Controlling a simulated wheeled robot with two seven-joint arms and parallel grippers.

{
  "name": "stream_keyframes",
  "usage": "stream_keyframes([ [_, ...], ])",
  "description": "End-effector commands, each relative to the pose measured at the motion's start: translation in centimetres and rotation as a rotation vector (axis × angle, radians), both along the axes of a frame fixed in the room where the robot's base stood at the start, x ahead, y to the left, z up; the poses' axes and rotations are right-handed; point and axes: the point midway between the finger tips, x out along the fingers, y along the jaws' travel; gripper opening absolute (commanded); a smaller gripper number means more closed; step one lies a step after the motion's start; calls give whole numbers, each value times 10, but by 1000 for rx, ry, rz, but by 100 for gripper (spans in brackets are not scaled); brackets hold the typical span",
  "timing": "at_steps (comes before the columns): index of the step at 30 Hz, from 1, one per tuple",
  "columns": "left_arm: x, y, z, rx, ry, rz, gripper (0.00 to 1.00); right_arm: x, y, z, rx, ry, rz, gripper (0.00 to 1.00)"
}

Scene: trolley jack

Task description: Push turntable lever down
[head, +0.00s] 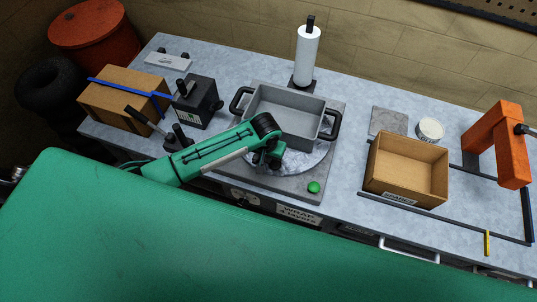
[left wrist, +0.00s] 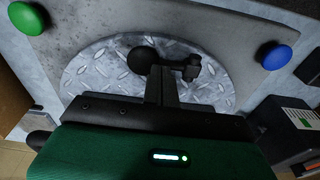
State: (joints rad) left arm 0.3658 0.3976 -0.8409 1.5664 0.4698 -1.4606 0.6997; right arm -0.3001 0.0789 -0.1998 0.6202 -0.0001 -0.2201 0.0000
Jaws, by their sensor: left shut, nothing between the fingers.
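The turntable's round diamond-plate disc (head: 315,160) sits on a grey base plate (head: 240,177) on the bench; the disc also shows in the left wrist view (left wrist: 100,75). A black lever with a ball knob (left wrist: 142,60) appears over the disc in the left wrist view, its arm running right to a small joint. My left gripper (head: 272,160) reaches over the disc from the left. Its shut, empty fingers (left wrist: 161,72) are between the knob and the joint; I cannot tell whether they touch. In the head view the lever is hidden by my arm. My right gripper is out of view.
A green button (head: 313,187) and a blue button (left wrist: 273,55) are on the base plate. A labelled black box (head: 195,103) stands left; an open cardboard box (head: 405,180) stands right.

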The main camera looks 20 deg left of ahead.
Motion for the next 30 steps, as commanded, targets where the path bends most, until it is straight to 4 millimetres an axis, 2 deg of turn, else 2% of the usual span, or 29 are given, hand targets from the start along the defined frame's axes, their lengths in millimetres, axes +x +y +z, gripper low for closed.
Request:
stream_keyframes([
  [5,-1,0,4,0,-1,0,0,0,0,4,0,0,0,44],
  [9,-15,2,12,0,1,0,0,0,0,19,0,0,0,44],
  [13,-29,2,12,0,-1,-1,0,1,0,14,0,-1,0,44],
  [23,-29,2,14,0,-2,0,0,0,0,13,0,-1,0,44],
  [26,-29,2,20,-1,-4,0,0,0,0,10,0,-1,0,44],
  [30,-32,2,39,-2,-6,-1,0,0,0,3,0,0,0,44],
])
